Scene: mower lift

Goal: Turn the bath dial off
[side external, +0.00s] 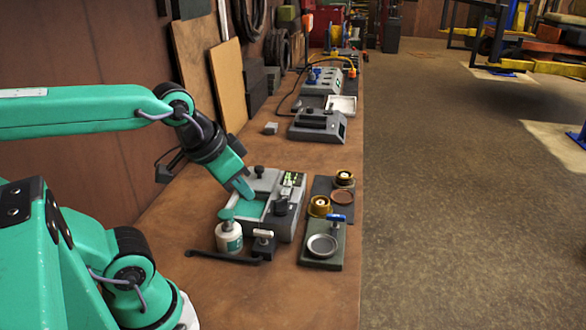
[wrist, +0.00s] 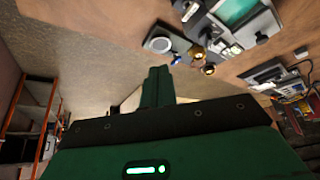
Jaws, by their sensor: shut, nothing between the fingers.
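The bath (side external: 287,222) is a grey box with a teal-filled basin, in the middle of the bench in the side view. It shows at the top of the wrist view (wrist: 262,24). A dark round knob (side external: 281,206) sits on its right front part and another black knob (side external: 259,171) stands at its back edge; I cannot tell which is the dial or how it is set. My gripper (side external: 245,190) is shut and empty, its teal fingers pointing down over the basin's back part. Contact cannot be told. In the wrist view the shut fingers (wrist: 159,74) show against the floor.
A grey device (side external: 318,126) stands farther back.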

